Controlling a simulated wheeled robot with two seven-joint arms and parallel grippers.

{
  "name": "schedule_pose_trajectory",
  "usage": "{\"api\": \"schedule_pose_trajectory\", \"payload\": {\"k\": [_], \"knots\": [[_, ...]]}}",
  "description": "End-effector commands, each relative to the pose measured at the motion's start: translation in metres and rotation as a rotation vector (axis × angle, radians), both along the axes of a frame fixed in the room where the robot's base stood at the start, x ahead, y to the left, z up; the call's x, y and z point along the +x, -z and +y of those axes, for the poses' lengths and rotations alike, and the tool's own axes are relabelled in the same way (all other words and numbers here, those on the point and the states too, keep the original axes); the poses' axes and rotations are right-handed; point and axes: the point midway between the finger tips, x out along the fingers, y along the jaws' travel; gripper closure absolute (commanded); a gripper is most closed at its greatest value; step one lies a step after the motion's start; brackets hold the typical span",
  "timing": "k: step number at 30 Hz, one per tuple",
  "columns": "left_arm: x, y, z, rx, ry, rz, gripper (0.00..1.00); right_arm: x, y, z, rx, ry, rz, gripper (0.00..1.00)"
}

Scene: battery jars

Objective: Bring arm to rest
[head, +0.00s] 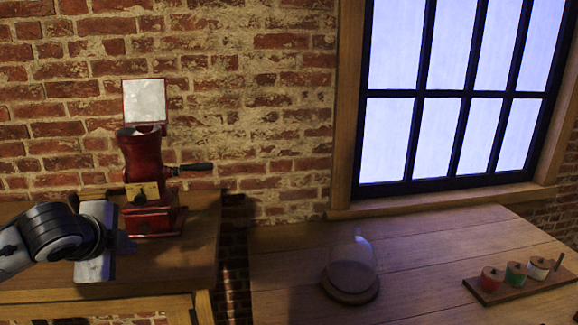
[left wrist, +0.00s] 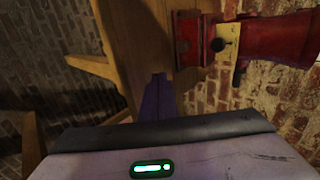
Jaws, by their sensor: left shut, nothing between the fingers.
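My left arm comes in from the left in the head view. My left gripper (head: 124,243) is over or in front of the left wooden bench, just left of the red machine's base. In the left wrist view its dark fingers (left wrist: 157,92) lie together, shut and empty. The red machine (head: 143,165) has a dark crank handle, a yellowish plate and a pale square panel on top. It stands upright on the bench and shows sideways in the left wrist view (left wrist: 270,40), apart from the fingers. My right gripper is not in view.
The left bench (head: 200,250) stands before a brick wall, with a gap to the right table (head: 420,250). On that table are a glass dome on a round wooden base (head: 350,282) and a wooden board (head: 540,287) with red, green and white jars. A window is behind.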

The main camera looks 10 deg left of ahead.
Motion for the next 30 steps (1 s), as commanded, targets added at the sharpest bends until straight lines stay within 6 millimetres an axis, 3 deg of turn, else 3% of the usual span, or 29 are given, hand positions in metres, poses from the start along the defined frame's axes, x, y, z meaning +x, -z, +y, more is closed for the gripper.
{"api": "schedule_pose_trajectory", "payload": {"k": [6, 9, 13, 19, 30], "knots": [[-0.040, 0.092, -0.109, -0.185, 0.050, 0.086, 1.00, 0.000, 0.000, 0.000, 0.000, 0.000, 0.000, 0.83], [-0.071, 0.126, -0.151, -0.306, 0.016, 0.124, 1.00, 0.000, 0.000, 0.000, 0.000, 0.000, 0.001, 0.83], [-0.118, 0.161, -0.187, -0.470, -0.089, 0.175, 1.00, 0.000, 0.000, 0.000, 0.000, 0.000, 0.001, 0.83], [-0.194, 0.200, -0.204, -0.682, -0.371, 0.253, 1.00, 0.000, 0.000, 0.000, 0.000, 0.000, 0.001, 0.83], [-0.316, 0.241, -0.171, -0.804, -0.920, 0.342, 1.00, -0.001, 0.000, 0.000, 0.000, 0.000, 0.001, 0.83]]}}
